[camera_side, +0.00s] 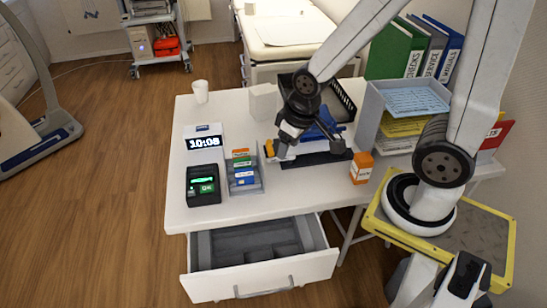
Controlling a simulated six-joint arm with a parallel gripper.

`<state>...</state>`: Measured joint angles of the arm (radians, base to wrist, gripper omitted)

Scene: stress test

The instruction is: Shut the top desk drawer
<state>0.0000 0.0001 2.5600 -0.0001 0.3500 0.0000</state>
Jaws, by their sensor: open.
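The desk drawer (262,276) is white and pulled out from under the front edge of the white desk (300,193). Its grey handle (264,290) runs across the front, and a dark grey organiser tray (250,243) lies inside, with no items that I can make out. My gripper (272,153) is above the desk top, behind the drawer and apart from it. It is open, next to a small card holder. I cannot tell from this angle whether anything sits between its fingers.
A paper tray (410,100) and binders (390,50) are at the right. The floor in front and left of the drawer is clear.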

